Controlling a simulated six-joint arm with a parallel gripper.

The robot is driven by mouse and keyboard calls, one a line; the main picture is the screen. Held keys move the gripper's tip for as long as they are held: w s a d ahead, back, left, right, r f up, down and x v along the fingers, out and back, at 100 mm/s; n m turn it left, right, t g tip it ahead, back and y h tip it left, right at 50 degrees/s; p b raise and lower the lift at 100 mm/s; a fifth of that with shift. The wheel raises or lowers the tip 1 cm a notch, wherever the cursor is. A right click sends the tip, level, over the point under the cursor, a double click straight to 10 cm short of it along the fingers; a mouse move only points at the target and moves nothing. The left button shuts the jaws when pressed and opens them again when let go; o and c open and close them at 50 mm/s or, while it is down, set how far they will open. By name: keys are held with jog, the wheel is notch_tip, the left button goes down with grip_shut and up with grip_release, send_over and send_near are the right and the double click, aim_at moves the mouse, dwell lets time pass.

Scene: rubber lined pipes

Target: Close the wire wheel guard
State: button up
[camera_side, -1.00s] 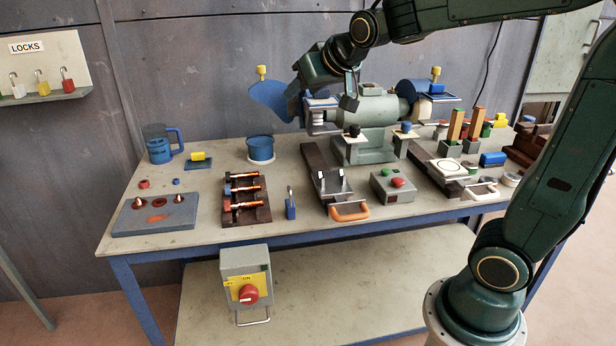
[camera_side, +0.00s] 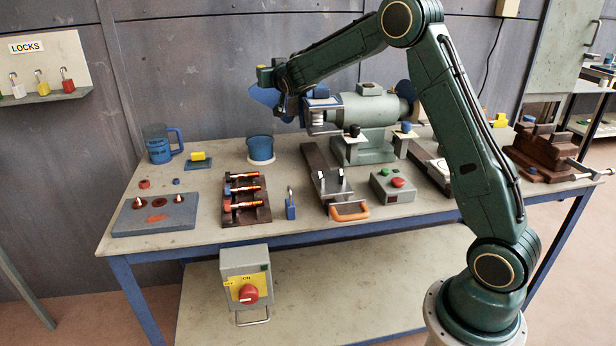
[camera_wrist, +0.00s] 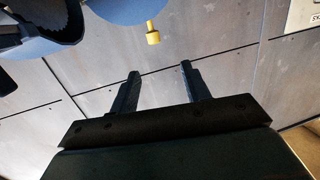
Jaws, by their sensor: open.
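A bench grinder (camera_side: 368,122) stands at the back of the bench. At its left end a blue guard (camera_side: 262,96) is swung up and out to the left, with a yellow knob on it. My wrist partly covers both in the side view. In the wrist view the yellow knob (camera_wrist: 152,33) stands out from the edge of the blue guard (camera_wrist: 118,10). My gripper (camera_wrist: 158,67) is open and empty, its fingers apart and pointing toward the wall. The knob appears above the fingertips there, not between them. A dark toothed wheel (camera_wrist: 60,22) shows at the upper left.
A blue mug (camera_side: 158,146) and a blue round container (camera_side: 260,148) stand left of the grinder. A brown vise (camera_side: 545,150) stands at the right.

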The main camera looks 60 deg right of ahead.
jog(key=shift+t+h, duration=0.4)
jog(key=shift+h, duration=0.1)
jog(key=w+d+f, duration=0.2)
jog(key=d, duration=0.1)
jog(key=shift+w+f, duration=0.15)
jog(key=shift+w, duration=0.1)
jog(key=shift+x, duration=6.7)
jog(key=shift+w, duration=0.1)
jog(key=shift+c, duration=0.5)
grip_shut()
